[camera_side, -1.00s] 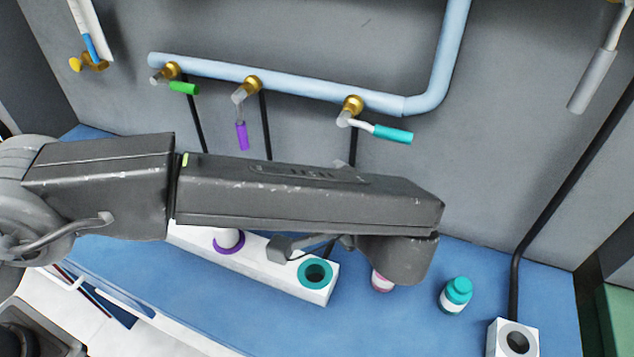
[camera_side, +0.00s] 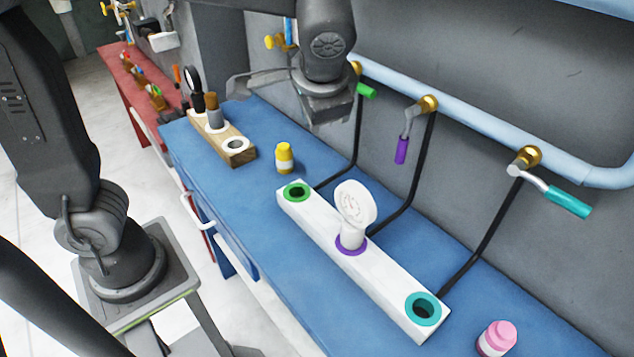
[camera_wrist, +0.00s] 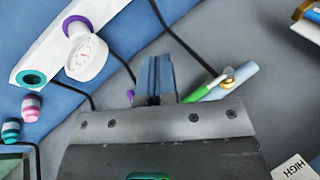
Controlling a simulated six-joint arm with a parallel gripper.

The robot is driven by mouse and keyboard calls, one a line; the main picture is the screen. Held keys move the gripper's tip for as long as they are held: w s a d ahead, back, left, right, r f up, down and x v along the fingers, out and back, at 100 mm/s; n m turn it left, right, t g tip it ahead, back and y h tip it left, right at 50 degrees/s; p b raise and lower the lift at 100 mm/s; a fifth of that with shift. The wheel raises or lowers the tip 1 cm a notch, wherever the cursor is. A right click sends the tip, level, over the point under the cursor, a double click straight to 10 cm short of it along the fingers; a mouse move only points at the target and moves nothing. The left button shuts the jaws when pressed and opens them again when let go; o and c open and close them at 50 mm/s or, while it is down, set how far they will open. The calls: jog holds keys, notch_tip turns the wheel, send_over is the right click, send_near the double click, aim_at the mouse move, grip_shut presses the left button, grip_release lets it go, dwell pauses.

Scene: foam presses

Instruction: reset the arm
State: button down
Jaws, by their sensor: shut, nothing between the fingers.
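My gripper (camera_wrist: 157,78) shows in the wrist view with its two fingers together and nothing between them. In that view the fingertips lie over the grey wall, near the green valve handle (camera_wrist: 197,94). In the side view my wrist is raised at the top middle, over the back of the blue bench (camera_side: 225,195), near the wall. The fingers are hard to make out there. The gripper appears clear of the white block (camera_side: 385,275) and of the gauge (camera_side: 355,205) standing in its purple-ringed hole.
The block's green (camera_side: 297,192) and teal (camera_side: 423,308) holes look empty. A yellow bottle (camera_side: 284,157) and a pink-capped bottle (camera_side: 497,338) stand on the bench. A wooden block (camera_side: 238,152) holds tools. A pipe (camera_side: 470,126) with purple (camera_side: 402,151) and teal (camera_side: 568,202) valve handles runs along the wall.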

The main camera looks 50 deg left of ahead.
jog(key=s+a+f+n+t+h, duration=0.1)
jog(key=s+a+h, duration=0.1)
jog(key=s, duration=0.4)
jog(key=s+a+f+n+t+h, duration=0.1)
jog(key=s+a+n+h, duration=0.1)
jog(key=s, duration=0.4)
jog(key=shift+s+a+f+t+h, duration=0.3)
jog(key=shift+a+h, duration=0.2)
jog(key=shift+a, duration=0.55)
